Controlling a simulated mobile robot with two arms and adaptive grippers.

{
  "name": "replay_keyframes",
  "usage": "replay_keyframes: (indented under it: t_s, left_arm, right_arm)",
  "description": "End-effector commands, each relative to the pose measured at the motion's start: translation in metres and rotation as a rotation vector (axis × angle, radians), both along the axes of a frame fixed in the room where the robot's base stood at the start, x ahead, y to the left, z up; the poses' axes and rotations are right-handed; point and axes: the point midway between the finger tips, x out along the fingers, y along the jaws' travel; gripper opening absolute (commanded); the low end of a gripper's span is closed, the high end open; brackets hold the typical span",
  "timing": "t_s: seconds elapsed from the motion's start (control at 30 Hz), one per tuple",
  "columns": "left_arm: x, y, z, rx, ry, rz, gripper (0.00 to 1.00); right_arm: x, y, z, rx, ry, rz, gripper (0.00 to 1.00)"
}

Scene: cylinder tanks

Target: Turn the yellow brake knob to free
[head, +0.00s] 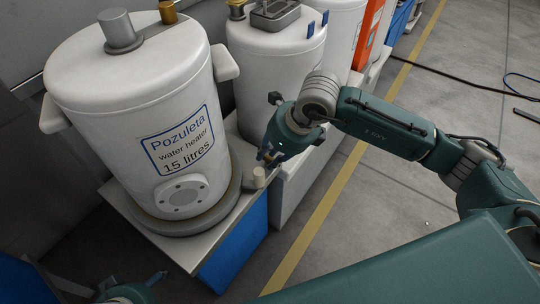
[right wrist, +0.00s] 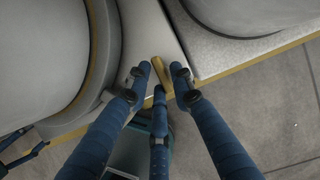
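The yellow brake knob (right wrist: 161,73) shows in the right wrist view as a short, slightly slanted bar on the pale stand top. A third finger comes from below. My left gripper (head: 135,288) is only partly visible at the bottom left, so its fingers cannot be judged.
The white water heater tank (head: 130,110) stands left of the knob, on a stand with a blue front (head: 235,245). A second white tank (head: 275,60) stands behind. A yellow floor line (head: 320,210) runs alongside. Open grey floor lies to the right, with a dark cable (head: 450,75).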

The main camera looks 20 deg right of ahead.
Motion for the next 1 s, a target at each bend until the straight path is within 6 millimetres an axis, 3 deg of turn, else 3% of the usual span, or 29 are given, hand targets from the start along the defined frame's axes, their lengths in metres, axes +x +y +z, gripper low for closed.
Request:
replay_keyframes:
  t_s: [0.43, 0.8, 1.0]
  left_arm:
    - [0.000, 0.000, -0.001, 0.000, 0.002, 0.000, 0.75]
    - [0.000, 0.000, -0.001, 0.000, 0.001, 0.000, 0.75]
    - [0.000, 0.000, -0.001, 0.000, 0.001, 0.000, 0.75]
  right_arm:
    - [-0.002, -0.002, 0.008, 0.000, 0.000, -0.002, 0.35]
    - [-0.023, -0.020, 0.076, -0.001, -0.005, -0.002, 0.35]
    - [-0.032, -0.027, 0.102, 0.000, -0.002, -0.003, 0.35]
